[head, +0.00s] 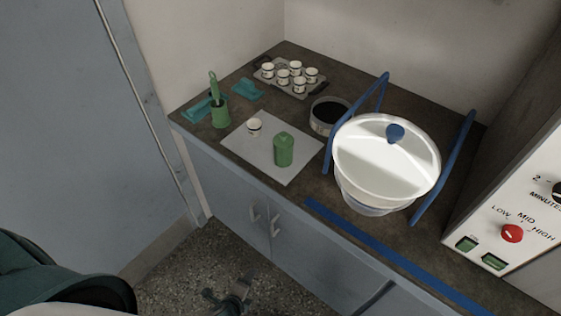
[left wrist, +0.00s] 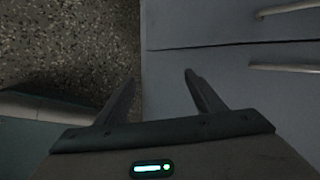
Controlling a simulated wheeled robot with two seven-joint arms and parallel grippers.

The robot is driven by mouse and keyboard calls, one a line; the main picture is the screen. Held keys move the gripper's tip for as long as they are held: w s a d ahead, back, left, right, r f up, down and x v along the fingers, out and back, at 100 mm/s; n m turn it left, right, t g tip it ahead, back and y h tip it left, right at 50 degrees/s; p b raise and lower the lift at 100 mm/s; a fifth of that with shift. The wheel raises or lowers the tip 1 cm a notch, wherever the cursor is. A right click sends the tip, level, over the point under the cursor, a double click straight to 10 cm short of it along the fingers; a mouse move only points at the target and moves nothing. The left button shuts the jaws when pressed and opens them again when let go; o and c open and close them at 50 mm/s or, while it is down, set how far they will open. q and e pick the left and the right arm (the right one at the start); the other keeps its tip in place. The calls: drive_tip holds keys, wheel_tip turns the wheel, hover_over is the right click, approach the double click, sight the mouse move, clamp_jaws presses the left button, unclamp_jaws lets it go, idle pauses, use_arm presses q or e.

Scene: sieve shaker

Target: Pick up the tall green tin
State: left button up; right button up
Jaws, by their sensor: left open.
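The tall green tin (head: 284,152) stands upright on a pale mat (head: 252,154) near the front of the dark worktop. It has a green lid. My left gripper (left wrist: 160,76) is open and empty in the left wrist view, with grey cabinet front and speckled floor beyond its fingers. It is away from the tin, which does not show in that view. My right gripper is not seen.
A small white cup (head: 254,127) shares the mat. A green pot (head: 220,114) with a brush stands behind left. A tray (head: 302,91) of several cups is at the back. A dark-filled sieve (head: 329,116) and large white lidded bowl (head: 386,160) stand right, with blue bars.

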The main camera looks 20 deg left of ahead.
use_arm(q)
drive_tip(key=w+d+r+m+t, duration=0.1)
drive_tip(key=w+r+m+t, duration=0.2)
drive_tip(key=r, duration=0.4)
drive_tip(key=w+d+r+m+t+b, duration=0.1)
drive_tip(key=w+r+m, duration=0.3)
drive_tip(key=r, duration=0.3)
drive_tip(key=w+d+r+m+t, duration=0.1)
drive_tip(key=w+r+m+t, duration=0.2)
drive_tip(key=r, duration=0.4)
wheel_tip(320, 180, up, 19)
drive_tip(key=w+m+t, duration=0.2)
drive_tip(key=m+t, duration=0.1)
drive_tip(key=m, duration=0.3)
drive_tip(key=shift+w+f+y+b, duration=0.15)
drive_tip(key=shift+w+y+b, duration=0.1)
drive_tip(key=shift+y+b, duration=0.15)
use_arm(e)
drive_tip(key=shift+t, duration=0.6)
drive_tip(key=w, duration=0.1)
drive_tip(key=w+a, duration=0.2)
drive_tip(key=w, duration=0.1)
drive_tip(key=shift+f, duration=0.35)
use_arm(q)
drive_tip(key=shift+d, duration=0.1)
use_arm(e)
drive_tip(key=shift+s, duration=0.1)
